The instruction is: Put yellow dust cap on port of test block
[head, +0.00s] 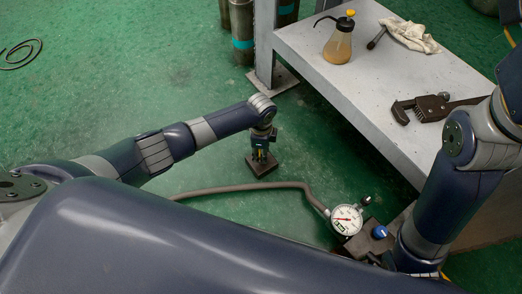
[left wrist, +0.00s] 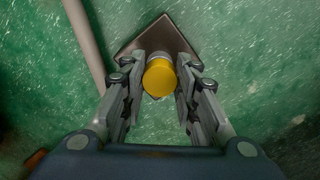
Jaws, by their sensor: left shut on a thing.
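The yellow dust cap (left wrist: 160,78) is between the two fingers of my left gripper (left wrist: 160,88), which is shut on it. In the head view, my left gripper (head: 259,152) points down over a small brown block (head: 262,165) on the green floor. In the left wrist view, the block (left wrist: 138,43) lies behind the cap, and a grey round piece (left wrist: 160,56) shows just beyond the cap. I cannot tell whether the cap touches this piece. My right arm comes in from the right; its gripper is not in view.
A grey hose (head: 245,187) runs along the floor to a white dial gauge (head: 346,219), with a blue knob (head: 380,232) beside it. A grey bench (head: 355,88) holds an oil can (head: 338,45), a rag (head: 410,36) and a dark tool (head: 435,107).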

